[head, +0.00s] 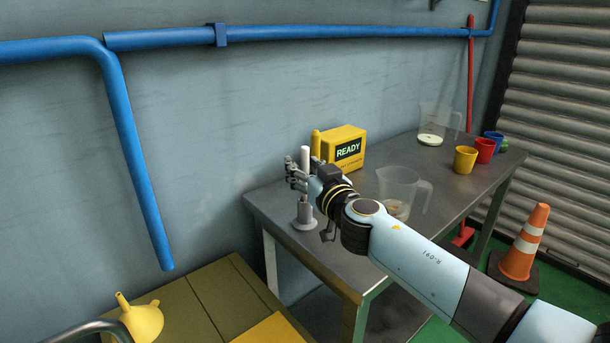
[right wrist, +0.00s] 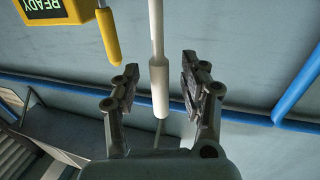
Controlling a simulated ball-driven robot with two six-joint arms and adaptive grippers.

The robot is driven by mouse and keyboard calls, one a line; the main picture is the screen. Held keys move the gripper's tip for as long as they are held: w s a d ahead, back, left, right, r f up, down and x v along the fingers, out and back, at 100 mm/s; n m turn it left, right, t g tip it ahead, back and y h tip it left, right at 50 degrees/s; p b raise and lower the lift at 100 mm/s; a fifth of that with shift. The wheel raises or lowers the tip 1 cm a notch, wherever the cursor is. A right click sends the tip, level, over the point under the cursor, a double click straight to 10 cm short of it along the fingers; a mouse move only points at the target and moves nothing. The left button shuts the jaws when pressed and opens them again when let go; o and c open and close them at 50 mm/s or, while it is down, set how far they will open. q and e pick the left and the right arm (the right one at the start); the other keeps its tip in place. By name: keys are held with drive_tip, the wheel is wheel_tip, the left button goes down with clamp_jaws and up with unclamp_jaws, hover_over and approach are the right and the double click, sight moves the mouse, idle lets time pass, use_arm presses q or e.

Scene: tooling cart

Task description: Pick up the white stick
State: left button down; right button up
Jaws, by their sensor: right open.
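The white stick (head: 305,158) stands upright above a small grey round-based holder (head: 304,217) near the left end of the metal table. In the right wrist view the white stick (right wrist: 160,88) lies between the two fingers, with a visible gap on each side. My right gripper (head: 297,172) is open at the upper part of the stick, around it and not closed on it. It also shows in the right wrist view (right wrist: 157,90). Part of the stick is hidden behind the gripper in the head view. My left gripper is not in view.
A yellow READY box (head: 345,146) with a yellow rod (head: 315,144) stands close behind the gripper. A clear jug (head: 398,190) is to the right. Farther back are another jug (head: 437,124) and coloured cups (head: 465,160). A yellow funnel (head: 140,318) sits at lower left.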

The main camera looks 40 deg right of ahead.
clamp_jaws()
idle(0.7)
